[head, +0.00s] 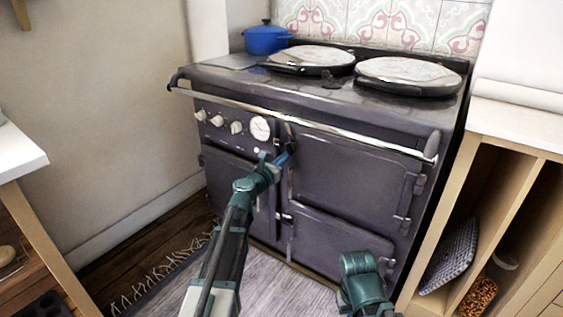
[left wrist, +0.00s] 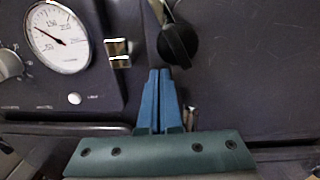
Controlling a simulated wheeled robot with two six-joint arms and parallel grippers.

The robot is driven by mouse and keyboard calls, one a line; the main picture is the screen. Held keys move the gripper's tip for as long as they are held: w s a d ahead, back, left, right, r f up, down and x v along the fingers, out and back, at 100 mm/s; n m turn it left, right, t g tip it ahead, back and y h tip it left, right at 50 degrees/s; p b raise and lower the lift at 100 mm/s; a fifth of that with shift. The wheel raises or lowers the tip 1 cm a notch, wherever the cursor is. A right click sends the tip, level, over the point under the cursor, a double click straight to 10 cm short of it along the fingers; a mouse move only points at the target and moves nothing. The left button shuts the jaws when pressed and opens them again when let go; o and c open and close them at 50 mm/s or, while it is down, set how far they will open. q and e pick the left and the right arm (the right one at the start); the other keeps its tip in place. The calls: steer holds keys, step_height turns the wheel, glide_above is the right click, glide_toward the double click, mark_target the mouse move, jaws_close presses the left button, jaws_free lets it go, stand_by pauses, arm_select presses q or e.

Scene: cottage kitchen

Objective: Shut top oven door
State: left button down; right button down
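The top oven door (head: 350,175) is the large dark upper right panel of the range, with hinges on its right side. It looks flush or nearly flush with the front; I cannot tell if a small gap is left. My left gripper (head: 283,157) is at the door's upper left edge, beside the latch. In the left wrist view its blue fingers (left wrist: 160,98) are together with nothing between them, just below the black latch knob (left wrist: 178,45). Whether they touch the door is unclear. A teal part of my right arm shows at the bottom; its fingers are not visible.
A metal rail (head: 300,122) runs across the range front above the door. The dial (head: 260,128) and knobs are left of my gripper. A blue pot (head: 266,39) stands on top. A wooden shelf unit (head: 520,190) stands close on the right.

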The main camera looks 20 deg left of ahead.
arm_select(q)
steer(key=shift+w+r, duration=0.1)
steer(key=shift+w, duration=0.65)
arm_select(e)
steer(key=shift+s+a, duration=0.1)
steer(key=shift+a, duration=0.05)
arm_select(q)
steer(key=shift+w, duration=0.1)
arm_select(e)
steer(key=shift+r, duration=0.1)
arm_select(q)
steer(key=v, duration=1.5)
steer(key=shift+a, duration=0.45)
arm_select(e)
steer(key=shift+s+a, duration=0.2)
steer(key=shift+a, duration=0.35)
